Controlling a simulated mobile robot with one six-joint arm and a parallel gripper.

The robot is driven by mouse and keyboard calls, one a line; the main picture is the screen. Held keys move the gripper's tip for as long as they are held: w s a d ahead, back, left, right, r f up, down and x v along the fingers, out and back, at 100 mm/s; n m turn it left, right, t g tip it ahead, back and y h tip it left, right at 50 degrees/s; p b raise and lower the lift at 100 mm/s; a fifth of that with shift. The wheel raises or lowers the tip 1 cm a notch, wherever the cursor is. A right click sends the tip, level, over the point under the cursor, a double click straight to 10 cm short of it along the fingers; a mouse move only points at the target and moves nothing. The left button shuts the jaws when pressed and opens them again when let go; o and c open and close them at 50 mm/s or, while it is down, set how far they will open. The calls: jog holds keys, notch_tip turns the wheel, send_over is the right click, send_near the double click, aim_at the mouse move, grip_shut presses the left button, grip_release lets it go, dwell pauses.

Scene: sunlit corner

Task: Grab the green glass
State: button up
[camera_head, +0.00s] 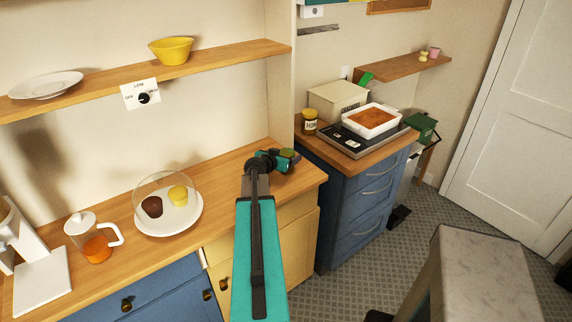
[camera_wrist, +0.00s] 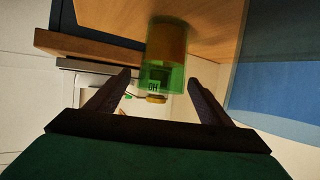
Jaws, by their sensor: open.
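The green glass (camera_wrist: 172,72) is see-through and shows in the wrist view, ahead of my gripper (camera_wrist: 159,80). It stands between the lines of the two fingers, near their tips, with gaps visible on both sides. The fingers are apart and nothing is clamped between them. In the head view my gripper (camera_head: 283,163) is low over the right end of the wooden counter. A dark green patch at its far side looks like the glass (camera_head: 289,154), mostly hidden by the gripper.
The counter (camera_head: 225,170) also holds a white plate (camera_head: 166,232) with two cupcakes under a clear dome, and a glass pot (camera_head: 97,246). Right, a blue cabinet (camera_head: 358,215) bears a honey jar (camera_head: 309,123), a bread box (camera_head: 337,100) and a white baking dish (camera_head: 372,122).

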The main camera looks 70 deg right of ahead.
aim_at(290, 152)
jog(key=shift+d, duration=0.1)
dwell(0.3)
jog(key=shift+p+x, duration=1.2)
jog(key=shift+x, duration=0.15)
jog(key=shift+p+x, duration=0.6)
jog(key=shift+x, duration=0.6)
jog(key=shift+w, duration=0.1)
jog(key=c, duration=1.4)
jog(key=shift+r+b, duration=0.3)
jog(key=shift+r, duration=0.05)
jog(key=s+a+r+b, duration=0.1)
jog(key=a, duration=0.3)
jog(key=s+a+r+b, duration=0.1)
jog(key=s+a+b, duration=0.1)
jog(key=a, duration=0.2)
jog(key=s+a+r+b, duration=0.1)
jog(key=a+r+b, duration=0.1)
jog(key=a, duration=0.2)
jog(key=shift+s+a+r, duration=0.15)
jog(key=shift+s+a, duration=0.1)
jog(key=shift+a, duration=0.1)
